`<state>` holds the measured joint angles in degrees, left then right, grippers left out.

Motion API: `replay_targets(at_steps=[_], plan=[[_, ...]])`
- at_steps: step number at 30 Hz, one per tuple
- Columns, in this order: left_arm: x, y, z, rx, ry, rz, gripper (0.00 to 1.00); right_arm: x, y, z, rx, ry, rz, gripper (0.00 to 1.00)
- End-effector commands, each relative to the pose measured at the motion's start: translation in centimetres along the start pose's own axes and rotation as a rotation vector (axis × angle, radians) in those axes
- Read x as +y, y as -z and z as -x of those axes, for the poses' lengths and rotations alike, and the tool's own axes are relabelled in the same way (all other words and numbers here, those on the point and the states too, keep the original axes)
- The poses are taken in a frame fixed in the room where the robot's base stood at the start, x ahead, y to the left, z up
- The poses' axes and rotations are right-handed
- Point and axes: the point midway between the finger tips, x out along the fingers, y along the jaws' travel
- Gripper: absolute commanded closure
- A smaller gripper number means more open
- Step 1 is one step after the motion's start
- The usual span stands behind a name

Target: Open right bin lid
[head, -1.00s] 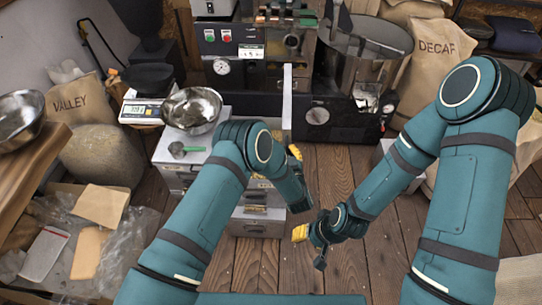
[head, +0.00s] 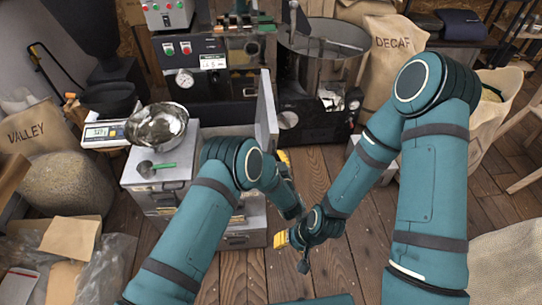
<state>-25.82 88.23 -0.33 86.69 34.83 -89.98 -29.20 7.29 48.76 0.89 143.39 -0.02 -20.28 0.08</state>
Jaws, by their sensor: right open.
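The grey metal bin cabinet (head: 155,182) stands left of centre, with drawers in its front. A grey panel that looks like the right bin lid (head: 266,112) stands upright at the cabinet's right side. The left part of its top is flat and shut. My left gripper (head: 283,161) is in front of the lid's lower end, partly hidden by my own arm; I cannot tell if it touches the lid or how its fingers stand. My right gripper (head: 291,253) is lower, open and empty over the floor, its yellow fingertip to the left.
A steel bowl (head: 158,125) and a green-handled scoop (head: 154,168) rest on the cabinet's left top, beside a scale (head: 103,133). The roaster (head: 318,60) stands behind. A DECAF sack (head: 391,55) is at the back right. The plank floor (head: 345,262) is clear in front.

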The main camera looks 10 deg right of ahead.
Motion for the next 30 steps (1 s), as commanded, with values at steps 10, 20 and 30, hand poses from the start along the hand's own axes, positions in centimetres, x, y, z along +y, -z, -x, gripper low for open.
replay_targets(at_steps=[10,20,30], plan=[[0.0,0.3,-0.2,0.006,0.002,0.003,0.6,0.0,0.0,0.0,0.0,0.0,0.0,0.53],[-0.4,4.0,-0.3,0.01,0.002,0.006,0.6,0.0,0.0,0.0,0.0,0.0,0.0,0.53],[-1.0,9.3,-0.3,0.007,0.001,0.004,0.6,0.0,0.0,0.0,0.0,0.0,0.0,0.53]])
